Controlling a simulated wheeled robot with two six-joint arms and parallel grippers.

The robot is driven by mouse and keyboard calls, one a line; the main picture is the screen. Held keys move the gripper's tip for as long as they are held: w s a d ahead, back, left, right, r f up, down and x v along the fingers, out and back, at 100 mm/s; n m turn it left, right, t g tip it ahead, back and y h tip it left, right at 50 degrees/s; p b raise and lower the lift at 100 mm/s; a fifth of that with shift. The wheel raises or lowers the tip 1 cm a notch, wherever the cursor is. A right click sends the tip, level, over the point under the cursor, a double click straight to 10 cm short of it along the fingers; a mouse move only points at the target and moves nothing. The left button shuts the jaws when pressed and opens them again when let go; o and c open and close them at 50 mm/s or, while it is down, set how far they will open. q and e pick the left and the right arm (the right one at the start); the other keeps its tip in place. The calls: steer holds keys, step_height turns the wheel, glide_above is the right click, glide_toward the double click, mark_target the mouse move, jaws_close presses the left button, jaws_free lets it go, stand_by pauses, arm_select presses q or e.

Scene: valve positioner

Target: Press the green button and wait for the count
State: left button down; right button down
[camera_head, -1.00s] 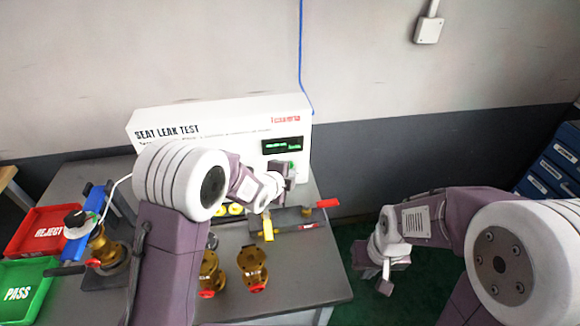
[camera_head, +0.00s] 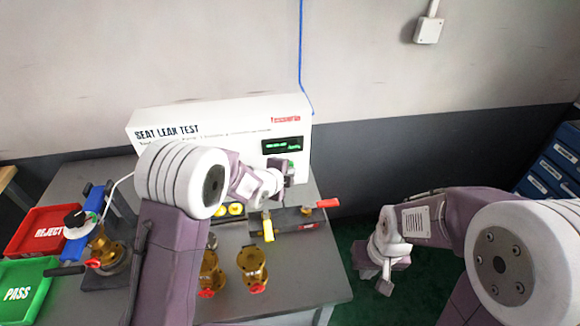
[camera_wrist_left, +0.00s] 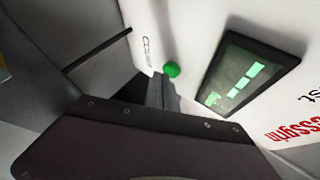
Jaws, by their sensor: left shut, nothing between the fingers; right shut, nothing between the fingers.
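The white seat leak test box (camera_head: 225,118) stands at the back of the table with a dark display (camera_head: 282,145) showing green characters. In the left wrist view the round green button (camera_wrist_left: 171,69) sits on the white panel beside the display (camera_wrist_left: 238,72). My left gripper (camera_head: 286,176) is at the box's front, below the display. It is shut and empty, and its tip (camera_wrist_left: 160,88) appears just below the button in the wrist view; I cannot tell whether they touch. My right gripper (camera_head: 386,276) is shut and empty, off the table's right side.
A red reject tray (camera_head: 40,232) and a green pass tray (camera_head: 22,285) lie at the left. A brass valve with a blue clamp (camera_head: 100,248) stands beside them. Two brass valves (camera_head: 253,268) stand near the front. A red-handled fixture (camera_head: 295,217) lies below my left gripper.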

arm_select(q)
steer(key=shift+w, duration=0.25)
stand_by(0.3)
steer(key=shift+s, duration=0.1)
steer(key=shift+s+d+b, duration=0.1)
steer(key=shift+s+b, duration=0.45)
steer(key=shift+s, duration=0.15)
steer(key=s+b, duration=0.1)
steer(key=s, duration=0.1)
steer(key=s+d+b, duration=0.1)
steer(key=s, duration=0.2)
stand_by(0.3)
